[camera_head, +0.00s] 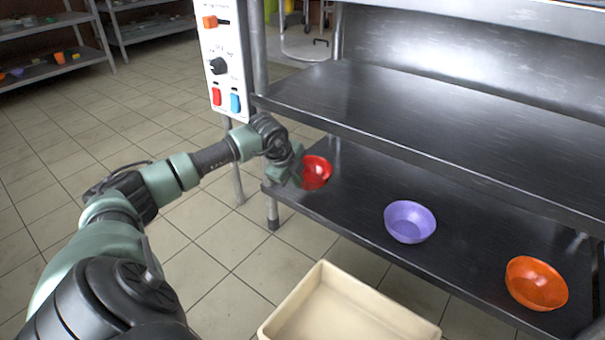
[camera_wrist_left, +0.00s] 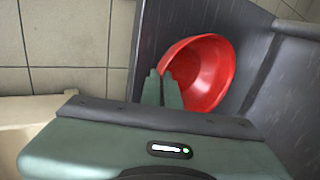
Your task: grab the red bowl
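The red bowl (camera_head: 317,173) is at the left end of the lower black shelf, with its open side partly facing me. My left gripper (camera_head: 297,172) is at the bowl's left side and hides part of it. Whether the bowl touches the shelf is hard to tell. My right gripper is not in view.
A purple bowl (camera_head: 410,222) and an orange bowl (camera_head: 537,284) stand farther right on the lower shelf (camera_head: 345,195). The upper shelf (camera_head: 430,110) overhangs it. A cream bin (camera_head: 342,308) is in front. A control panel (camera_head: 223,60) stands behind my left gripper.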

